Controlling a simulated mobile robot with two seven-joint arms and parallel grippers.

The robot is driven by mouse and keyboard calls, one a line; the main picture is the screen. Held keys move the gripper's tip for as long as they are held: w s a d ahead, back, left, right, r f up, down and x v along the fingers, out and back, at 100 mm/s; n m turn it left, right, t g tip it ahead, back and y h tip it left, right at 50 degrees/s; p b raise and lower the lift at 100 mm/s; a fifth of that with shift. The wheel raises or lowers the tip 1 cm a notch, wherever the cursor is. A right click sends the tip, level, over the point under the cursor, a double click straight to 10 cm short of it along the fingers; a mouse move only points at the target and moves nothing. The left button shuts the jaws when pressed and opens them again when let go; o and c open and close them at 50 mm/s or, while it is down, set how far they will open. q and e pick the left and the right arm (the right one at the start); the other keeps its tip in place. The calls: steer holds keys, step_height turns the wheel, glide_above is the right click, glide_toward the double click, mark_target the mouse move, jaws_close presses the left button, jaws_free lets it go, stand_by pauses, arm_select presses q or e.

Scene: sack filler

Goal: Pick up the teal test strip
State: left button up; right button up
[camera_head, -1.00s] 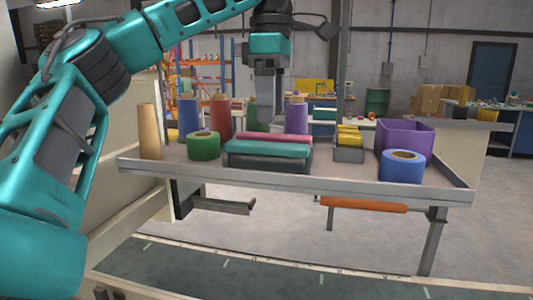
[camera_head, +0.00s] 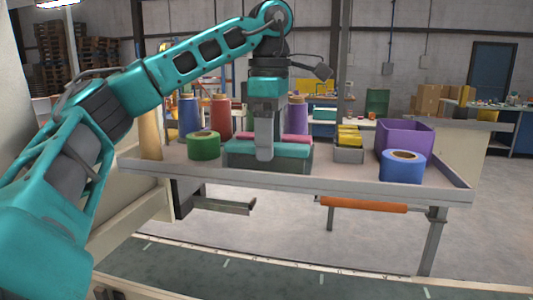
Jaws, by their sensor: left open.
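The teal test strip (camera_head: 240,147) lies along the front of a dark grey tray (camera_head: 240,161) on the table, with a pink strip (camera_head: 296,137) behind it. My left gripper (camera_head: 264,155) points straight down and is open. Its fingers overlap the middle of the teal strip in the picture and hide part of both strips. I cannot tell whether the fingers touch the teal strip. My right gripper is not in view.
A green tape roll (camera_head: 203,146) stands left of the tray, with several upright coloured spools behind. To the right are a small bin of yellow items (camera_head: 348,153), a purple bin (camera_head: 405,138) and a blue roll (camera_head: 402,168). Bare tabletop lies between tray and small bin.

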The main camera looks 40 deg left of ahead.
arm_select(q)
steer(key=shift+c, duration=0.3)
steer(key=c, duration=1.1)
steer(key=shift+r, duration=0.25)
